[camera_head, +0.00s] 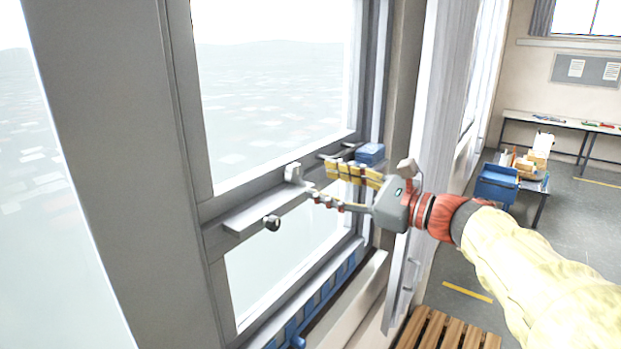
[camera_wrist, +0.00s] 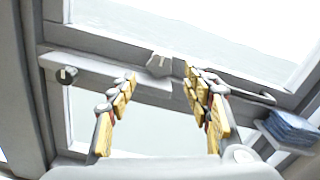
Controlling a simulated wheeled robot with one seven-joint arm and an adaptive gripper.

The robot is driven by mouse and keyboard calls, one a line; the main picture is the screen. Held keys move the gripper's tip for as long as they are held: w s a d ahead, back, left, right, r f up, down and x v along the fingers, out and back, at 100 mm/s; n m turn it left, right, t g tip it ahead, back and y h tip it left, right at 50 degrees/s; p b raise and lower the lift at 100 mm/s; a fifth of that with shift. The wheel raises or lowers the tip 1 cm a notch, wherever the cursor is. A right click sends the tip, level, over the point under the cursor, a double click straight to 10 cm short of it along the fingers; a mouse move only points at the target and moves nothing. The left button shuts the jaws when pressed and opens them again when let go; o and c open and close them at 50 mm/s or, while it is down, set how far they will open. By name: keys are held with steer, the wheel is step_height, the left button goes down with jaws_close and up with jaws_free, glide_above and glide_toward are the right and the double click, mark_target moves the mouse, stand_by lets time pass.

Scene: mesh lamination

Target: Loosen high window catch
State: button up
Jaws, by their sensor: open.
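The window catch appears to be a small pale grey piece (camera_head: 293,174) standing on the window's middle rail; it also shows in the wrist view (camera_wrist: 158,65), beyond and between my fingertips. My gripper (camera_head: 321,182) is open and empty, just right of this piece in the head view. In the wrist view my gripper's (camera_wrist: 160,77) yellow-padded fingers stand apart on either side, with no clear contact.
A blue block or folded cloth (camera_head: 370,154) lies at the rail's right end, close behind my gripper. A small bar handle (camera_wrist: 253,93) is on the rail to the right. The window frame post (camera_head: 110,150) stands at the left. A wooden slatted surface (camera_head: 445,330) lies below.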

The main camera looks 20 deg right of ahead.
steer(key=shift+v, duration=2.85)
steer(key=s+a+f+n+g+h+b, duration=0.1)
steer(key=s+f+n+g+h+b, duration=0.4)
steer(key=f, duration=0.8)
steer(key=s+f+n+g+h+b, duration=0.25)
steer(key=s+f+n, duration=0.5)
steer(key=f, duration=0.55)
steer(key=s+a+f+n+g+h+b, duration=0.1)
steer(key=s+f+n+g+h+b, duration=0.3)
steer(key=f+n, duration=0.65)
steer(key=s+a+f+n+t+b, duration=0.2)
steer(key=s+a+f+b, duration=0.1)
steer(key=a+f+b, duration=0.2)
step_height(320, 180, down, 3)
steer(key=shift+a+f+y+b, duration=0.2)
steer(key=shift+y+b, duration=0.25)
steer(key=shift+b, duration=0.6)
